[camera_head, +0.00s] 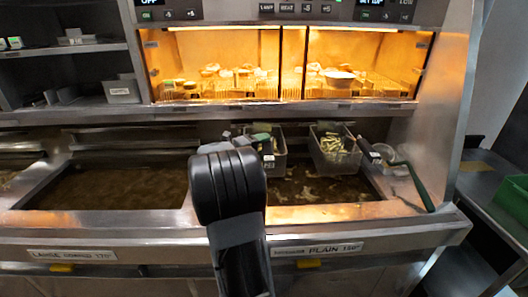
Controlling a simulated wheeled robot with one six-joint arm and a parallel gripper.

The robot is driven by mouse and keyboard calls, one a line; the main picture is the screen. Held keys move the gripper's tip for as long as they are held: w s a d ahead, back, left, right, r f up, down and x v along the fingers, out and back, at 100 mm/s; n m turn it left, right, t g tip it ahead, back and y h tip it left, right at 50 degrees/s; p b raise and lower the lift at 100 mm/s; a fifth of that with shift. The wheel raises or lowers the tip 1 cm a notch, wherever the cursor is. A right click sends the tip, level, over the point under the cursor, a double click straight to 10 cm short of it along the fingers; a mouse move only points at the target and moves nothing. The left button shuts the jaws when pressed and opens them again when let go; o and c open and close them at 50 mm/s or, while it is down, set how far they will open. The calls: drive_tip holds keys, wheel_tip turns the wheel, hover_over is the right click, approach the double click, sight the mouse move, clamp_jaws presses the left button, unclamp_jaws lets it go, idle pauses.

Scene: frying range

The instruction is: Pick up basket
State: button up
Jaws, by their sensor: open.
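Two wire fry baskets hang at the back of the right-hand fryer vat. The left basket (277,160) has a green-gripped handle (262,138) and is partly hidden by my arm. My gripper (243,140) shows only in part beyond my black arm link, close to the left basket's handle. It is open. I cannot tell whether it touches the handle.
Dark oil with floating bits fills the right vat (322,189); another oil vat (110,187) lies left. A lit holding cabinet (290,65) stands behind. A green tray (513,196) sits far right.

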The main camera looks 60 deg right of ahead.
clamp_jaws()
idle(0.4)
